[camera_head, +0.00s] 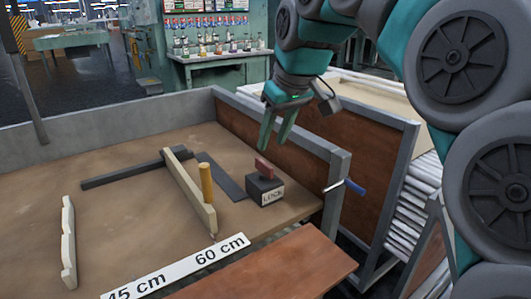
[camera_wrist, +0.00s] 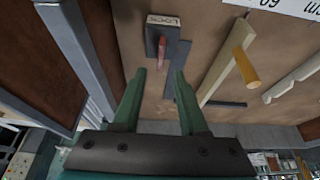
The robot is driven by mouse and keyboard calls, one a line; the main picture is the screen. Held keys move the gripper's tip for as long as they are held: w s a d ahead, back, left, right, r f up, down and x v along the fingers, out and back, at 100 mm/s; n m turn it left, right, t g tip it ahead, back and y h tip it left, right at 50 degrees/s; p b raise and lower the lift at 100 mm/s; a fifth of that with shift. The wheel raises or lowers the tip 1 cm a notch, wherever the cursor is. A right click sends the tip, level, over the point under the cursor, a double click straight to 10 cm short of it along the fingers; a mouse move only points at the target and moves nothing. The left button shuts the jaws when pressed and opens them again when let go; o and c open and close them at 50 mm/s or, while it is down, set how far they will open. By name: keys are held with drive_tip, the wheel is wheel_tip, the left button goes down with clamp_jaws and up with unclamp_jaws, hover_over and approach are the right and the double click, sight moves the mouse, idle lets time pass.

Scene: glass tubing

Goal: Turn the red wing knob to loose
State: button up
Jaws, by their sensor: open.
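The red wing knob (camera_head: 265,168) stands on top of a dark block labelled LOCK (camera_head: 266,191) on the brown table. In the wrist view the knob (camera_wrist: 162,54) shows as a narrow red bar on the dark block (camera_wrist: 162,34), beyond the fingertips. My gripper (camera_head: 274,143) is open and empty, just above and slightly right of the knob in the head view. In the wrist view the two green fingers of my gripper (camera_wrist: 159,72) are spread apart, with the knob lying between their lines and not visibly touched.
A beige bar (camera_head: 187,188) with an upright yellow handle (camera_head: 206,182) lies left of the block. A dark flat strip (camera_head: 221,175) lies beside it. A grey-framed brown side panel (camera_head: 267,139) rises close behind the block. A blue-handled lever (camera_head: 354,187) sticks out at right.

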sight(265, 163)
drive_tip(key=x, duration=0.7)
drive_tip(key=shift+s+f, duration=0.15)
drive_tip(key=shift+f, duration=0.15)
drive_tip(key=shift+c, duration=0.3)
clamp_jaws()
